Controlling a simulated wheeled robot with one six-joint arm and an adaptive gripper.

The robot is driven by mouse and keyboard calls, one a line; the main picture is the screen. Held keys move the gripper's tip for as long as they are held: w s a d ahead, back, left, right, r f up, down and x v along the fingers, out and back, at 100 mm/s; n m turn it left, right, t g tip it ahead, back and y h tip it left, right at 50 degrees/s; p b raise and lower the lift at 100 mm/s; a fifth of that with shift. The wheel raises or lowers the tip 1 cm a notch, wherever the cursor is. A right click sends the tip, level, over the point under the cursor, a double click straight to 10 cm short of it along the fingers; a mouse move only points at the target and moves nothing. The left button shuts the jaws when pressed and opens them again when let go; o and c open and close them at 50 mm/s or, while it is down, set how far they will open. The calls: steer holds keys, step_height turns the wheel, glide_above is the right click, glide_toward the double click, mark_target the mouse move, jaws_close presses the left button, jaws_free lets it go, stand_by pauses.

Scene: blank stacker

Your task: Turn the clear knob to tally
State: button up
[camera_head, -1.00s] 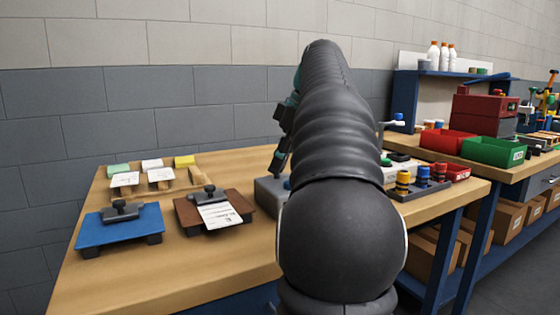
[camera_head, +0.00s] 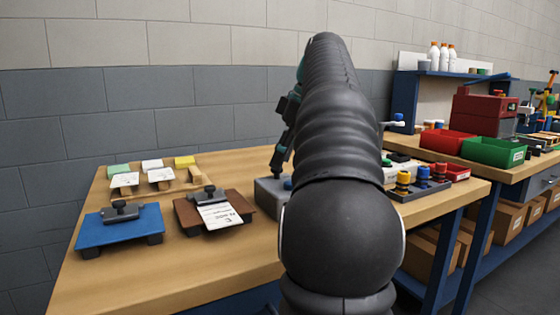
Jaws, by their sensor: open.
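My gripper (camera_head: 279,160) shows as dark fingers pointing down at the left side of my arm. It is open and seems empty. My arm covers the right part of that box. I cannot make out a clear knob or the word tally; any knob on the box is hidden or too small to tell.
A blue clamp board (camera_head: 100,232) and a brown clamp board (camera_head: 180,212) with a paper card (camera_head: 220,215) stand left on the table (camera_head: 150,285). Colored pads with cards lie behind. Right of my arm is a tray (camera_head: 427,188) with colored knobs. The table's front left is clear.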

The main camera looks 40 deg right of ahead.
steer(key=s+d+r, duration=0.1)
steer(key=s+d, duration=0.5)
steer(key=s, duration=0.4)
steer(key=shift+s+d+r, duration=0.15)
steer(key=shift+s+d, duration=0.2)
